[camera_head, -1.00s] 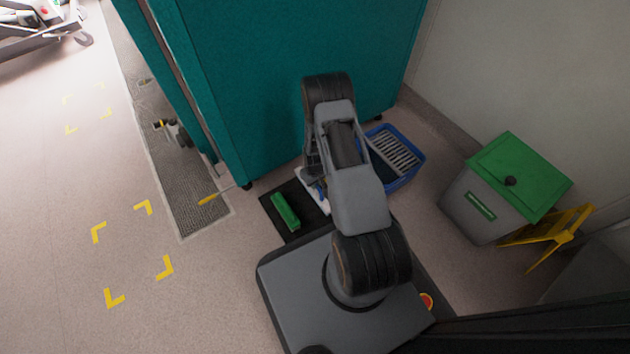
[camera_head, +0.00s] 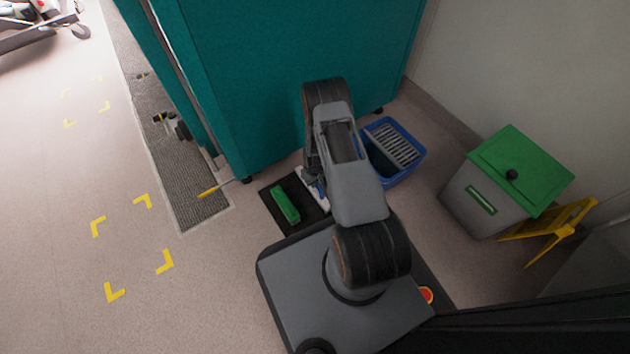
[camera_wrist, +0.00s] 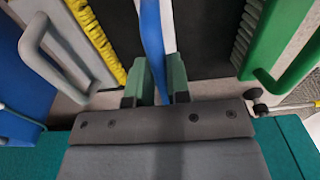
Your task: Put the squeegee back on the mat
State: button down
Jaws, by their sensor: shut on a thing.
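In the wrist view, my gripper (camera_wrist: 158,80) is shut on the squeegee (camera_wrist: 152,32), whose blue and pale shaft runs up between the two green fingers. The black mat (camera_wrist: 207,38) lies behind it; whether the squeegee touches the mat cannot be told. In the head view, the mat (camera_head: 304,212) lies on the floor beside the teal chamber, and my arm hides most of the gripper area. A green brush (camera_head: 285,204) lies on the mat and also shows at right in the wrist view (camera_wrist: 272,40). A grey tool with yellow bristles (camera_wrist: 60,45) lies left of the squeegee.
The teal chamber (camera_head: 290,60) stands close behind the mat. A blue bucket (camera_head: 405,172) is to the right of my arm. A grey bin with a green lid (camera_head: 520,165) and a yellow folding sign (camera_head: 560,228) stand farther right. The floor at left is mostly clear.

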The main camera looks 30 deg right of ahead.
jog(key=c, duration=1)
grip_release()
jog(key=w+a+r+t+p, duration=0.15)
jog(key=r+p, duration=1.05)
jog(key=r, duration=1.5)
jog(key=s+a+r+p, duration=0.1)
jog(key=a+r+p, duration=0.2)
jog(key=r+p, duration=1.55)
jog(key=s+a+r+p, duration=0.1)
jog(key=s+r+p, duration=0.3)
jog(key=r, duration=1.1)
jog(key=s+a+r+t+p, duration=0.1)
jog(key=s+r+p, duration=0.3)
jog(key=r, duration=1.1)
jog(key=s+a+r+m+t+p, duration=0.1)
jog(key=s+a+r+p, duration=0.2)
jog(key=s+r, duration=0.4)
notch_tip(320, 180, up, 8)
jog(key=shift+a+f+p, duration=0.1)
jog(key=shift+a+p, duration=0.05)
jog(key=shift+p, duration=0.4)
